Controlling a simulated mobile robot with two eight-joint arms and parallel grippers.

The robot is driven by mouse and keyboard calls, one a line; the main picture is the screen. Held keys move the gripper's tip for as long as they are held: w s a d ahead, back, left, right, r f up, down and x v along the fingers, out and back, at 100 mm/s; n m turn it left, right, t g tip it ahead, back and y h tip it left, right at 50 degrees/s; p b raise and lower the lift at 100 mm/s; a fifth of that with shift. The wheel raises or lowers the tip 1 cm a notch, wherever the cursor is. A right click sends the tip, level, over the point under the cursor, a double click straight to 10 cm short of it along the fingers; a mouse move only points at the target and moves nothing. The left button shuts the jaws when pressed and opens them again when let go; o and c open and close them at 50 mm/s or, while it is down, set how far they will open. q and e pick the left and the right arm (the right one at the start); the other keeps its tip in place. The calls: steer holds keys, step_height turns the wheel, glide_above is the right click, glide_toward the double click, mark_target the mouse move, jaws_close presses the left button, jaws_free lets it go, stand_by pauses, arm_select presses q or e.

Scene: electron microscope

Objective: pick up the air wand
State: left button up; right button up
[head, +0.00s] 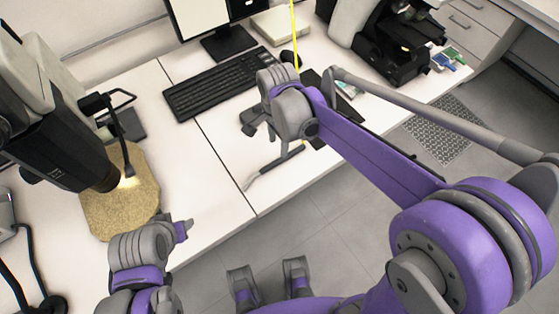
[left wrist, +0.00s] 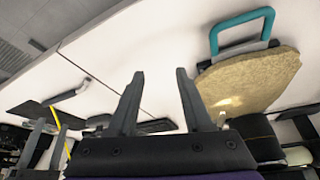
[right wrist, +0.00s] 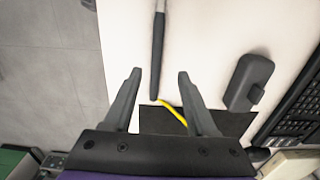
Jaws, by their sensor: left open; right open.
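The air wand (head: 270,166) lies on the white bench near its front edge, with a thin bent grey tip and a dark handle. A yellow hose (right wrist: 173,112) meets the handle's end in the right wrist view. There the dark wand handle (right wrist: 157,55) runs upright in the picture, in line with the gap of my open, empty right gripper (right wrist: 159,75). In the head view the right hand hangs over the bench behind the wand. My left gripper (left wrist: 160,73) is open and empty, near the bench's front edge. The wand (left wrist: 70,91) also shows in the left wrist view.
A dark rounded device (right wrist: 248,82) stands beside the right gripper, with a keyboard (head: 222,84) behind. A dark mat (right wrist: 205,120) lies near the wand. The bench middle is clear.

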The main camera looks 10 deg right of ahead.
mark_target(279, 160)
steer(key=f, duration=0.7)
steer(key=shift+s+f+b, duration=0.1)
steer(key=shift+s+b, duration=0.2)
steer(key=shift+b, duration=0.05)
jaws_close()
